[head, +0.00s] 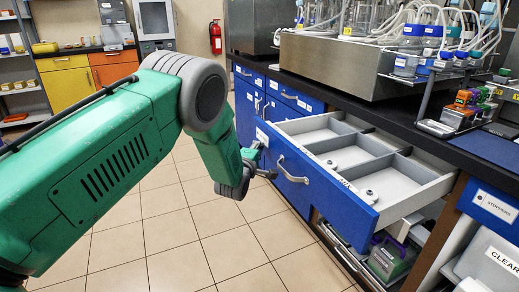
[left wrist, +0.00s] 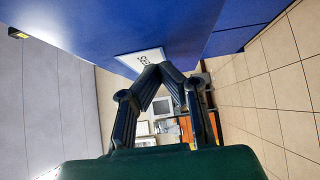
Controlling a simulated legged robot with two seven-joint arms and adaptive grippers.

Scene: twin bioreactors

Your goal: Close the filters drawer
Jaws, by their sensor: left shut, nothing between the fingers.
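The filters drawer stands pulled out, with a blue front (head: 335,205) and a pale grey divided tray (head: 392,176) behind it. Its front has a metal bar handle (head: 292,171). A few small round white pieces lie in the tray. My left gripper (head: 270,174) is shut and empty, close to the outer face of the drawer front, left of the handle. In the left wrist view its closed fingertips (left wrist: 160,69) are at a white label (left wrist: 142,60) on a blue surface (left wrist: 130,25). I cannot tell whether they touch it. My right gripper is out of view.
Below the open drawer is an open lower compartment with a green and grey item (head: 390,258). Closed blue drawers (head: 281,92) are farther left. A black worktop (head: 350,108) carries vessels and tubing. The tiled floor (head: 200,235) in front is clear.

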